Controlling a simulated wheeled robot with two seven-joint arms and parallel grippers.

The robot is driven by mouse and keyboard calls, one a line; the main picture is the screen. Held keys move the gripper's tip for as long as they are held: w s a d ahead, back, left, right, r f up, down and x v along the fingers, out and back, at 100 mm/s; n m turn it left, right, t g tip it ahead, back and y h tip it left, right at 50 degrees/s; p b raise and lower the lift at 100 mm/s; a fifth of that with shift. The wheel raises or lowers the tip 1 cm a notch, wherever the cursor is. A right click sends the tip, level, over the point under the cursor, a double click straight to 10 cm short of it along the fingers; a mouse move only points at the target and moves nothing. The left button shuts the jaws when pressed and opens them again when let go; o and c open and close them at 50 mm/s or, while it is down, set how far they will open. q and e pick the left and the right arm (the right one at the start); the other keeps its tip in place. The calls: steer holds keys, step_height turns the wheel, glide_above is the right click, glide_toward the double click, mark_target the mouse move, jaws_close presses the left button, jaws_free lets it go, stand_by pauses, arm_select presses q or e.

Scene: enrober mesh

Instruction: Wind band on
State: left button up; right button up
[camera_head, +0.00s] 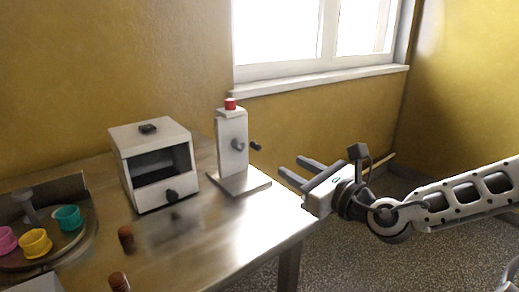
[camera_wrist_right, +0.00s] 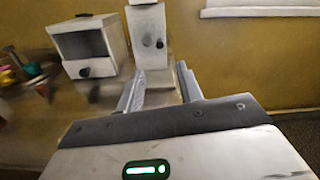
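A white upright stand (camera_head: 232,145) on a flat base plate stands near the right end of the metal table. It has a red cap (camera_head: 230,104) on top and a dark crank knob (camera_head: 255,145) on its right side. My right gripper (camera_head: 290,166) is open and empty, just right of the stand and apart from it. In the right wrist view the stand (camera_wrist_right: 150,30) and its dark knob (camera_wrist_right: 159,44) appear beyond the two spread fingers (camera_wrist_right: 159,84). I cannot make out a band. My left gripper is not in view.
A white box (camera_head: 155,140) with a dark opening and front knob stands left of the stand. Two brown knobs (camera_head: 126,240) are at the table front. A round tray (camera_head: 85,245) with pink, yellow and teal cups is at left. A window sill (camera_head: 320,80) is behind.

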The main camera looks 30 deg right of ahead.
mark_target(259, 148)
steer(key=w+p, duration=0.1)
steer(key=w, duration=0.3)
steer(key=w+p, duration=0.1)
steer(key=w, duration=0.3)
steer(key=w+a+p, duration=0.1)
steer(key=w, duration=0.3)
steer(key=shift+w, duration=0.15)
jaws_close()
